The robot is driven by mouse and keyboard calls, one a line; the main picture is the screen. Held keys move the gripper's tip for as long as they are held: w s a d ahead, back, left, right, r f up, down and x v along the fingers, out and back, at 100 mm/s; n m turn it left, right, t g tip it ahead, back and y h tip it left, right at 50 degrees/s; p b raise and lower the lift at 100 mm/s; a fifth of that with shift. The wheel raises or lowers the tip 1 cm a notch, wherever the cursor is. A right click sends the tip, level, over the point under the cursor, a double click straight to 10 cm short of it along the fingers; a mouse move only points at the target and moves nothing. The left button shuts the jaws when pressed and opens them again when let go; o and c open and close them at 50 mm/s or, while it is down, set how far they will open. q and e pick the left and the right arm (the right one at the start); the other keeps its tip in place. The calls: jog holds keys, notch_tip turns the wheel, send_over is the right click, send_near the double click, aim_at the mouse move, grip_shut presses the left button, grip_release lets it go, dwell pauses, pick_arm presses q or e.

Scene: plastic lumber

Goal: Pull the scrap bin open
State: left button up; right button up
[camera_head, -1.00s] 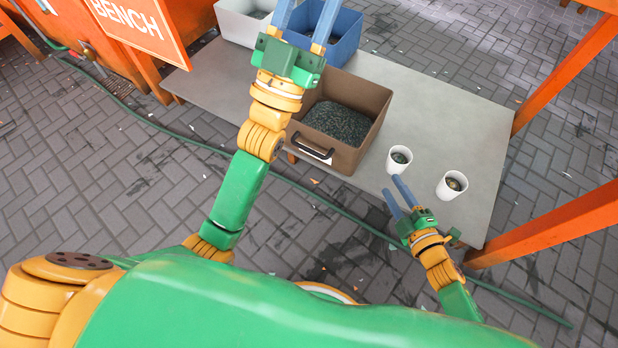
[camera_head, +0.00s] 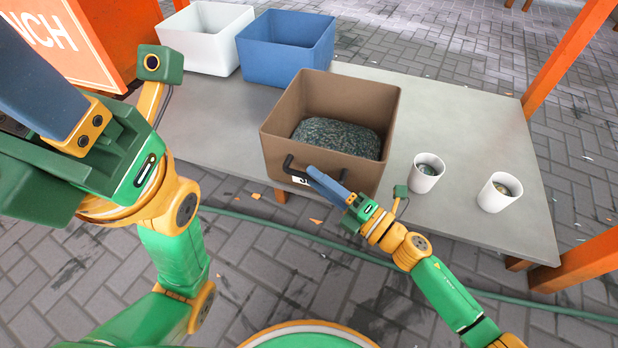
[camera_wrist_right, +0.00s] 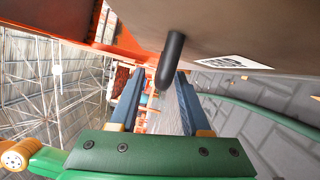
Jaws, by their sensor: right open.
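The scrap bin (camera_head: 330,173), a brown open-topped box holding dark grey-green scrap, stands at the front edge of the table. Its dark handle (camera_head: 289,165) and part of a white label show on the front wall. My right gripper (camera_head: 328,184) is in front of that wall, by the handle's right part. In the right wrist view its blue fingers (camera_wrist_right: 155,98) are apart, and the dark handle (camera_wrist_right: 170,62) hangs between them; contact cannot be told. My left gripper (camera_head: 45,95) is large at the upper left, away from the bin; its finger opening cannot be made out.
A white bin (camera_head: 205,45) and a blue bin (camera_head: 285,55) stand behind, at the table's back left. Two white cups (camera_head: 426,175) (camera_head: 497,194) stand right of the scrap bin on the grey table (camera_head: 460,115). Orange posts flank the table's right side. A green hose lies on the paving.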

jog(key=shift+x, duration=1)
grip_shut()
dwell(0.6)
